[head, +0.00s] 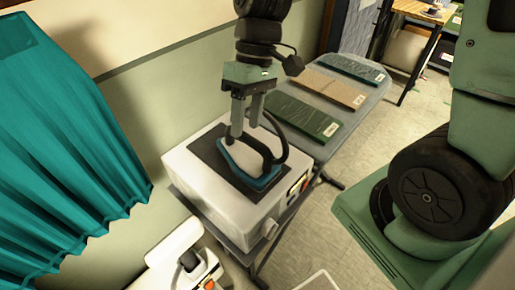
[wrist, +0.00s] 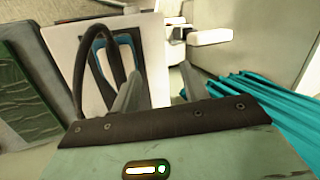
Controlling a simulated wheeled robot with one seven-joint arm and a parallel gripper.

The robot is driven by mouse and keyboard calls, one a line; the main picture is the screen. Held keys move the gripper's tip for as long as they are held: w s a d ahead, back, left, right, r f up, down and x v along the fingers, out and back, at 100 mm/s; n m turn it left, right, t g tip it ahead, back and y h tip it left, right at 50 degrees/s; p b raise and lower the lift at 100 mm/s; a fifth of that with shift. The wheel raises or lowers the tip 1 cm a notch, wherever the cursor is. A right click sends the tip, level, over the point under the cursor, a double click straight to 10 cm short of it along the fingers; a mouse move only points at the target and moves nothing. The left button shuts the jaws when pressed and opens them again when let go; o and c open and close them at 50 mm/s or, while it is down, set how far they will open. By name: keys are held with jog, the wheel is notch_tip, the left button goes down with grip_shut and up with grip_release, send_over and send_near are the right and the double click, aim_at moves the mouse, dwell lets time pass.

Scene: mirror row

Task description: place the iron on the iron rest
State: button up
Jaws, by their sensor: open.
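The iron (head: 244,169), blue-rimmed with a dark looped handle, sits on the dark pad that I take for the iron rest (head: 211,161), on top of a white box-like unit. My gripper (head: 245,132) is above the back of the iron, fingers pointing down. Its two fingers are apart with nothing visible between them. In the wrist view the fingers (wrist: 158,90) are to the right of the iron (wrist: 124,48) and its dark handle loop. I cannot tell whether a finger touches the handle.
The white unit (head: 190,170) has coloured switches and a knob on its side. A teal curtain (head: 60,150) hangs at left. A white device (head: 178,255) stands in front. Floor at right is partly open.

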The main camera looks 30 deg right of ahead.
jog(key=s+a+n+t+h, duration=0.1)
jog(key=s+a, duration=0.1)
jog(key=s, duration=0.4)
jog(key=s+a+r+n+t+h, duration=0.1)
jog(key=s+a, duration=0.2)
jog(key=s, duration=0.3)
jog(key=shift+s+r+t+h, duration=0.25)
jog(key=shift+t+h, duration=0.05)
jog(key=shift+h, duration=0.1)
jog(key=shift+a+f+b, duration=0.1)
jog(key=shift+f+b, duration=0.25)
dwell(1.0)
